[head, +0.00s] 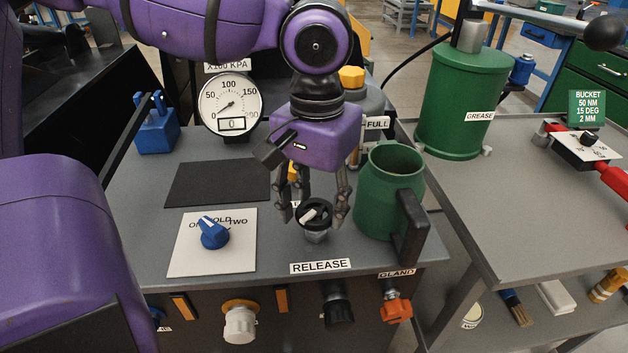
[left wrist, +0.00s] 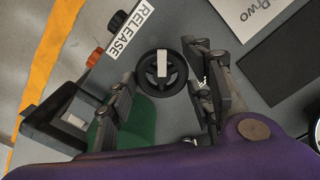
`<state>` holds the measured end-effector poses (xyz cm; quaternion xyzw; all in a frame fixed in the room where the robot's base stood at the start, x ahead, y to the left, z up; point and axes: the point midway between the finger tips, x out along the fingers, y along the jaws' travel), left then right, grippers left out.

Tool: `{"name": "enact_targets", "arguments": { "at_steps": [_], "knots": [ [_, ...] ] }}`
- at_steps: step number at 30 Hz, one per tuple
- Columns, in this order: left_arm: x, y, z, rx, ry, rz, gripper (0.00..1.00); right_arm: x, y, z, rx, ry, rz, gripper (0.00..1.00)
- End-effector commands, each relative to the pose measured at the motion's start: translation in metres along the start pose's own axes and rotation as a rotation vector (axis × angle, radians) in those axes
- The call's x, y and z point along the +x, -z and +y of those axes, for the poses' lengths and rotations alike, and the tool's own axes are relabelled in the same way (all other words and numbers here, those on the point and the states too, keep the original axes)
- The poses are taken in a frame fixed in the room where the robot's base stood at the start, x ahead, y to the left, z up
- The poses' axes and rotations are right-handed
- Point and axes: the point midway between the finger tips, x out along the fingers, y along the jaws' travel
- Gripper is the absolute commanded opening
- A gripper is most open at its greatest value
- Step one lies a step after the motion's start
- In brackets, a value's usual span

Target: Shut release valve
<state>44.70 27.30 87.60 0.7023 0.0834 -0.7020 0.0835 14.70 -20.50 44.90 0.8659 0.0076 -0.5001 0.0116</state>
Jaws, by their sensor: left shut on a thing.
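The release valve (head: 314,216) is a small black handwheel with a pale bar across it, standing on the grey bench top behind the RELEASE label (head: 320,266). In the left wrist view the handwheel (left wrist: 162,72) shows from above with its spokes and pale bar. My left gripper (head: 314,208) points down over it, shut on the handwheel, with fingers on both sides. The fingers also show in the left wrist view (left wrist: 165,90). A round gauge (head: 231,103) behind shows 0 in its small window. My right gripper is not in view.
A green jug (head: 388,190) with a black handle stands close to the right of my left gripper. A blue selector knob (head: 212,233) on a white plate is to the left. A dark mat (head: 217,183) lies behind it. Several coloured knobs line the bench front.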

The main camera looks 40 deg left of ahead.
Motion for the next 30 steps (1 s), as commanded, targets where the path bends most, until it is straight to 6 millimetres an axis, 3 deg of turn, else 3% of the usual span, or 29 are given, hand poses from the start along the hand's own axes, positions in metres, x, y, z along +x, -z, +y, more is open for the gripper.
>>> {"name": "enact_targets", "arguments": {
  "at_steps": [19, 30],
  "knots": [
    [-0.001, -0.003, -0.001, 0.614, -0.004, -0.001, 0.21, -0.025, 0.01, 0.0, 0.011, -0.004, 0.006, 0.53],
    [-0.001, -0.003, -0.002, 0.966, -0.004, -0.001, 0.21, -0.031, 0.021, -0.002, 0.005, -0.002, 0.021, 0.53]
  ]
}}
